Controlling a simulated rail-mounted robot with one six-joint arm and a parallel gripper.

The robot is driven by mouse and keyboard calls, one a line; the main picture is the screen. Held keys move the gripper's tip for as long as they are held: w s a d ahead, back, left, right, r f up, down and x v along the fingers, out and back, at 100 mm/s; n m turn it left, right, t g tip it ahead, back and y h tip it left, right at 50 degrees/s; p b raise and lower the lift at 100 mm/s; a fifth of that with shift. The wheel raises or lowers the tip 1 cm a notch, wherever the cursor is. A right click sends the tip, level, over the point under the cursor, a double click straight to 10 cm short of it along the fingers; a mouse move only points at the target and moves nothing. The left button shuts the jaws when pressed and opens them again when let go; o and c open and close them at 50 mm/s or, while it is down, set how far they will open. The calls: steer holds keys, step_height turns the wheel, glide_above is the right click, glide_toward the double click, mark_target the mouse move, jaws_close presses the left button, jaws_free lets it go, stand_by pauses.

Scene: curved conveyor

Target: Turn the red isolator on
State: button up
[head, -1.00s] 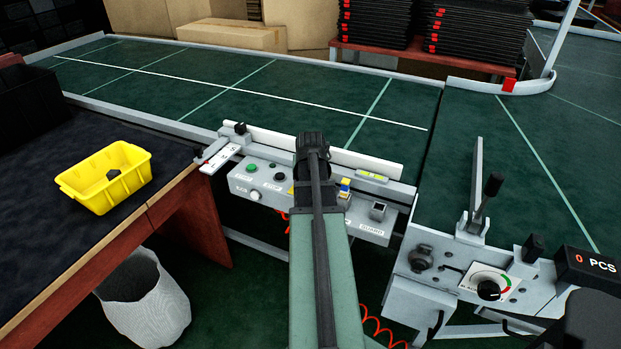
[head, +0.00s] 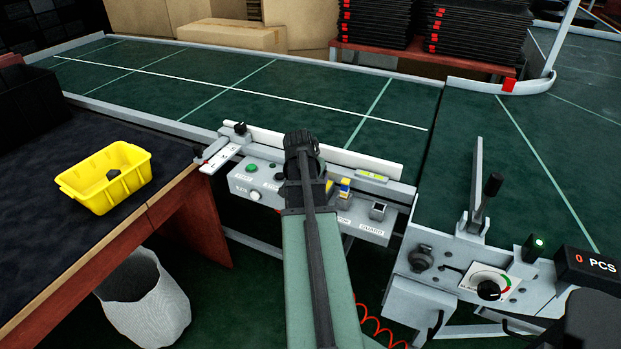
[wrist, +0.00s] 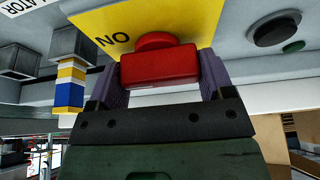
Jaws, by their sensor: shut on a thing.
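The red isolator (wrist: 158,67) shows in the wrist view as a red bar handle on a round red hub, in front of a yellow plate (wrist: 100,22). The plate carries lettering that looks like "ON" seen upside down. My gripper (wrist: 160,76) is shut on the handle, with one purple-grey finger at each end of it. In the head view my arm hides the isolator and my fingertips; only a bit of yellow plate shows beside my wrist.
The grey control panel (head: 240,184) has a green button (head: 252,168), a blue, white and yellow block (head: 345,187) and a square guard fitting (head: 378,210). A yellow bin (head: 105,180) sits on the left table.

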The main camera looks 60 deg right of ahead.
steer(key=o, duration=0.9)
steer(key=p+v, duration=1)
steer(key=shift+r, duration=0.4)
